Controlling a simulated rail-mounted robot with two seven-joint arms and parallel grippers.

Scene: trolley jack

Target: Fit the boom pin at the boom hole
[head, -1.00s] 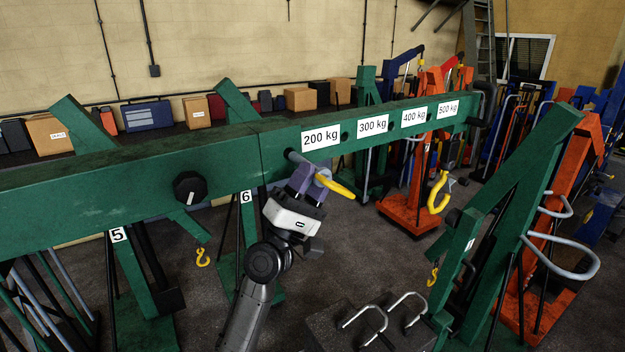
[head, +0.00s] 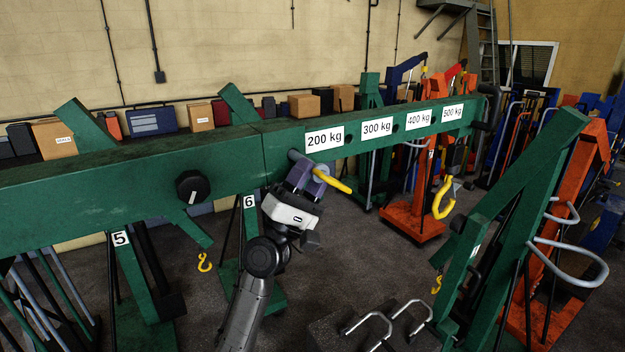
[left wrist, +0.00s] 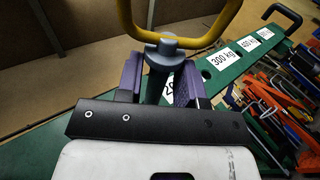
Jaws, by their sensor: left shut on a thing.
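The green boom (head: 225,150) runs across the head view, with weight labels along its side. A dark boom hole (head: 348,138) shows right of the 200 kg label. My left gripper (head: 308,178), with purple fingers, is shut on the grey boom pin (head: 294,155), which has a yellow loop handle (head: 332,180). The pin's far end lies at the boom's side, below and left of the 200 kg label; I cannot tell whether it is in a hole. In the left wrist view the pin (left wrist: 160,75) stands between the fingers. My right gripper is not in view.
A black knob (head: 193,187) sits on the boom left of my gripper. A yellow hook (head: 443,198) hangs near the boom's far end. Another green jack (head: 520,200) stands at right. Boxes line the back wall. Open floor lies below the boom.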

